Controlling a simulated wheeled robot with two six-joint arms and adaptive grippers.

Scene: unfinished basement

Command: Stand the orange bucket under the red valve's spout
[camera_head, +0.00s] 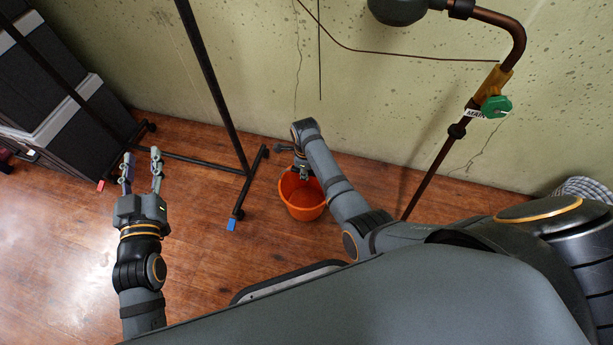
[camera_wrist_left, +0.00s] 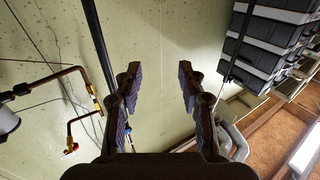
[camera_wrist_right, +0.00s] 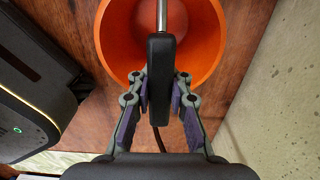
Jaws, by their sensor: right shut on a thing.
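The orange bucket (camera_head: 303,198) is on or just above the wooden floor, near the wall. My right gripper (camera_head: 302,172) is over its mouth. In the right wrist view the bucket (camera_wrist_right: 220,50) opens beyond the fingers, which are shut on a black grip (camera_wrist_right: 160,75) with a metal bar.
A black rack (camera_head: 215,90) stands left of the bucket, its feet on the floor. A green valve (camera_head: 495,106) labelled MAIN is on a pipe at right. Dark stacked cases (camera_head: 45,90) stand at far left. Floor between the left gripper and the rack is clear.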

